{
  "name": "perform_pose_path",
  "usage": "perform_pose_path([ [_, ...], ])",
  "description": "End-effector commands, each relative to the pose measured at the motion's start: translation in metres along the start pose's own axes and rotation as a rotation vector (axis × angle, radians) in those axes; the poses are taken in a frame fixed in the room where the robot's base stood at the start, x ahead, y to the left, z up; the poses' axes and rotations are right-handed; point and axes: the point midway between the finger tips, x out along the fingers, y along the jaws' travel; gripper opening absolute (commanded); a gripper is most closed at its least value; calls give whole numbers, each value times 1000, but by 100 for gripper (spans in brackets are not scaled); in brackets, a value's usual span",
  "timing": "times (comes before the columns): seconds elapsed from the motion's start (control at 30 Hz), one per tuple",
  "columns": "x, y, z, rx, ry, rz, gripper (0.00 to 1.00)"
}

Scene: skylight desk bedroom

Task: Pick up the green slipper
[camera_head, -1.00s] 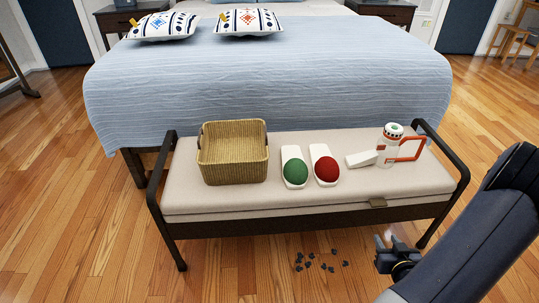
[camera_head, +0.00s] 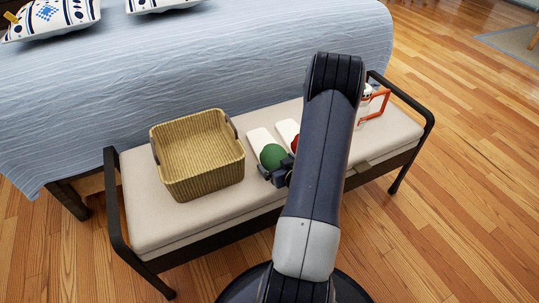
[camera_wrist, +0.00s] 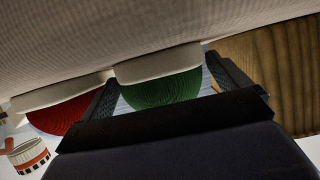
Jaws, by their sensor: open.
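The green slipper (camera_head: 271,153) has a green rounded toe and a white sole and lies on the bench seat, right of the wicker basket. My gripper (camera_head: 275,175) is at its toe end, low by the bench's front edge. In the wrist view, which looks upside down, the green toe (camera_wrist: 160,92) shows between the two spread fingers of my gripper (camera_wrist: 163,72). The fingers are open and not closed on it. Whether either finger touches it I cannot tell. My arm covers part of the scene to its right.
The red slipper (camera_head: 286,128) lies close on the right, partly hidden by my arm. The wicker basket (camera_head: 198,190) stands on the left. The bench (camera_head: 145,220) has dark raised end rails.

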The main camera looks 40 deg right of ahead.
Motion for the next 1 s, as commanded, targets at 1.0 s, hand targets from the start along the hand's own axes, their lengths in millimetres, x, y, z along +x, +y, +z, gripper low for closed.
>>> perform_pose_path([
  [1.0,18,0,-2,-1,0,0,65],
])
